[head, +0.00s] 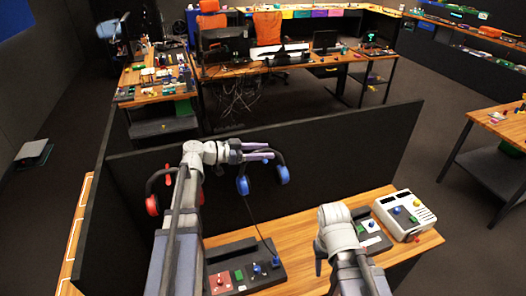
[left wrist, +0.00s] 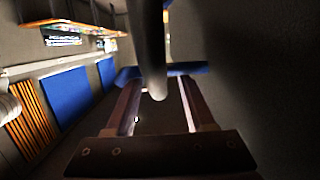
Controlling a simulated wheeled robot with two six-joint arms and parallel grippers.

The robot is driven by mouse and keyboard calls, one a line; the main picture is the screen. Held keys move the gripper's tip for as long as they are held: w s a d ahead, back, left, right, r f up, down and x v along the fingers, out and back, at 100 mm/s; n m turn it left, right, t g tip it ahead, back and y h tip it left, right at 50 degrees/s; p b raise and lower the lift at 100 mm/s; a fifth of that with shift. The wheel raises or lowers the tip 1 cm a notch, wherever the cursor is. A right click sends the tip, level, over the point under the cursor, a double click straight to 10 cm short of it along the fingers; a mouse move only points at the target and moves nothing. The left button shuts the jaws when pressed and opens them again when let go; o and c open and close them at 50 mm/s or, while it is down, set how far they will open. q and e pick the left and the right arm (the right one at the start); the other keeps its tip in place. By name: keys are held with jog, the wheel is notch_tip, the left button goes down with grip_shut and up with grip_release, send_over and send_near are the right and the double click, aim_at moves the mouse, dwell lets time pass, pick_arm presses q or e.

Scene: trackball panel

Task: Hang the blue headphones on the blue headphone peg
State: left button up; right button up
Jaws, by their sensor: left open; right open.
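The blue headphones (head: 282,175) have blue ear cups and a dark band, and show beside the dark panel; the second blue cup (head: 243,186) is left of the first. My left gripper (head: 272,153) is open, its purple fingers at the height of the headphones' band. In the left wrist view, a grey round-ended rod (left wrist: 152,60) and a blue bar (left wrist: 190,69) show between and beyond the open fingers (left wrist: 160,100). I cannot tell whether the bar is the blue peg, or whether the headphones rest on it. My right gripper (head: 319,262) is low over the desk, mostly hidden behind its wrist.
Red headphones (head: 152,205) hang at the panel's left, partly behind my left arm. A control box with a blue joystick (head: 257,269) and a white box (head: 405,214) stand on the wooden desk (head: 300,230). A dark cable runs down to the joystick box.

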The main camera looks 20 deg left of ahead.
pick_arm(q)
jog(key=p+v, duration=0.1)
jog(key=v, duration=0.6)
jog(key=shift+s+a, duration=0.1)
jog(key=shift+a, duration=0.1)
pick_arm(e)
jog(key=shift+r, duration=0.75)
